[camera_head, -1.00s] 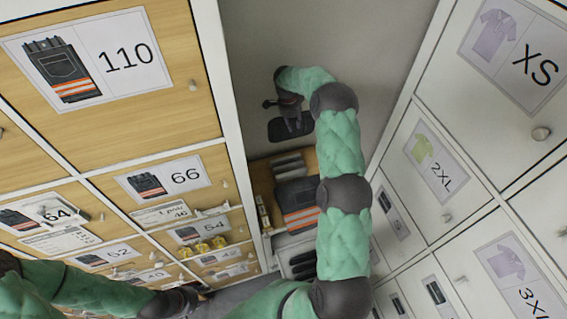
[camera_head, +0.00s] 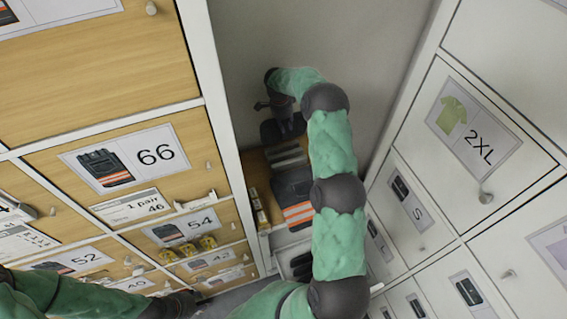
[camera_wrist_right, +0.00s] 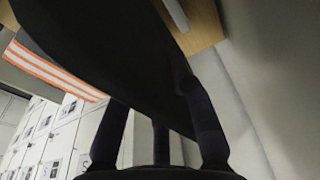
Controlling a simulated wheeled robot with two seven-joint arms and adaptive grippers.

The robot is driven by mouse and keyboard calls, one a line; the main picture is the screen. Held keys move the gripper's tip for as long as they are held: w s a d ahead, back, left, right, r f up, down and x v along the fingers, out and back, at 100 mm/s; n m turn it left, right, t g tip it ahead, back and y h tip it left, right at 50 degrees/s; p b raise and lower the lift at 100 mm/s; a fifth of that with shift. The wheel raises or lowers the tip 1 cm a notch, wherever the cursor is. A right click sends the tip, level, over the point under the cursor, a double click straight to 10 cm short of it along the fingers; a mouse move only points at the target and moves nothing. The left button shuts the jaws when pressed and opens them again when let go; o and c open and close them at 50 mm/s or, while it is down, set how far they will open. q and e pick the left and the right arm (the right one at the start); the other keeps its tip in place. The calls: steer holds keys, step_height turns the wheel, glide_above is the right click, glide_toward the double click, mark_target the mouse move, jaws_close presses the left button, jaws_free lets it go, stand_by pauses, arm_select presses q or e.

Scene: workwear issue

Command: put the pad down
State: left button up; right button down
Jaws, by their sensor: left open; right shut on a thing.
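The dark pad (camera_head: 284,132) hangs in my right gripper (camera_head: 281,106), at the far end of the green-sleeved arm. In the right wrist view the pad (camera_wrist_right: 125,50) is a large dark sheet, seen edge-on and tilted, with the gripper fingers (camera_wrist_right: 160,115) shut on it. It is in the air near the back wall, by the far edge of a wooden surface. My left gripper (camera_head: 180,303) is low at the left, open, and partly cut by the lower drawers and my arm.
A folded dark garment with orange and white stripes (camera_head: 294,204) lies on the wooden surface (camera_head: 256,172); the stripes show in the wrist view (camera_wrist_right: 50,70). Wooden glove drawers (camera_head: 70,60) stand left, white lockers (camera_head: 480,140) right. The grey back wall is bare.

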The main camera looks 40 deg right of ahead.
steer(key=shift+f+b, duration=0.4)
steer(key=shift+f, duration=5.15)
steer(key=shift+f, duration=0.1)
steer(key=c, duration=1.1)
jaws_free()
steer(key=r, duration=0.4)
steer(key=a+r, duration=0.1)
steer(key=r, duration=0.7)
steer(key=shift+w+a, duration=0.3)
steer(key=shift+a, duration=0.1)
steer(key=shift+r, duration=0.1)
